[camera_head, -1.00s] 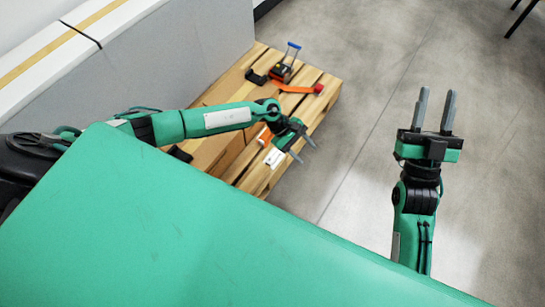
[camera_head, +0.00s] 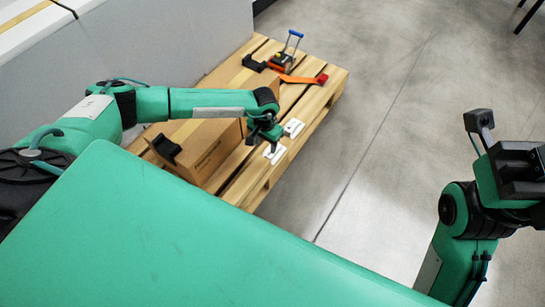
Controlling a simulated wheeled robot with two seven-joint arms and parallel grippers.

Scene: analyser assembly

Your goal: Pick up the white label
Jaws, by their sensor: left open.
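Two small white flat pieces lie on the slats at the pallet's right edge, close to my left gripper. One white label (camera_head: 293,128) is just right of the gripper, and the other white piece (camera_head: 275,153) is just below it. I cannot tell from this view which one is meant. My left gripper (camera_head: 270,137) is open, low over the pallet between and beside them; its wrist hides part of its fingers. I see nothing held in it. My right gripper (camera_head: 503,172) is at the right edge, over the floor and partly cut off; its jaw opening is unclear.
The wooden pallet (camera_head: 312,104) holds a cardboard box (camera_head: 207,155), a tool with a blue handle (camera_head: 289,52), an orange strap (camera_head: 297,78) and a black piece (camera_head: 254,63). A grey wall (camera_head: 180,45) stands behind. The floor at right is clear.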

